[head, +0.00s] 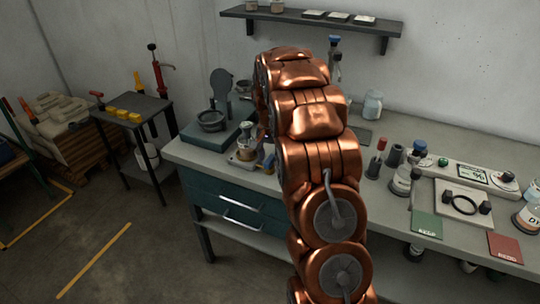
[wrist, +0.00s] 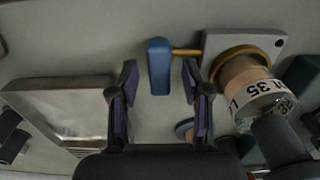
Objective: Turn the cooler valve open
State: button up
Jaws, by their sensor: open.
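The cooler valve shows in the wrist view as a blue lever handle (wrist: 158,66) on a short brass stem (wrist: 187,52). The stem joins a pale square base (wrist: 271,45) with a brass ring, where a labelled glass vessel (wrist: 262,104) sits. My gripper (wrist: 159,76) is open, one finger on each side of the blue handle. A gap shows on both sides, and I cannot tell the height difference. In the head view, the vessel and its base (head: 244,158) stand on the bench, with the blue handle (head: 269,161) beside my arm, which hides my gripper.
The bench (head: 400,140) holds a teal device (head: 212,136) left of the valve. Bottles, a meter (head: 472,175), a green card (head: 427,223) and a red card (head: 505,247) lie to the right. A shelf (head: 310,20) hangs above.

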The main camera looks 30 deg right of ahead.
jog(key=shift+f, duration=0.1)
grip_shut()
dwell(0.4)
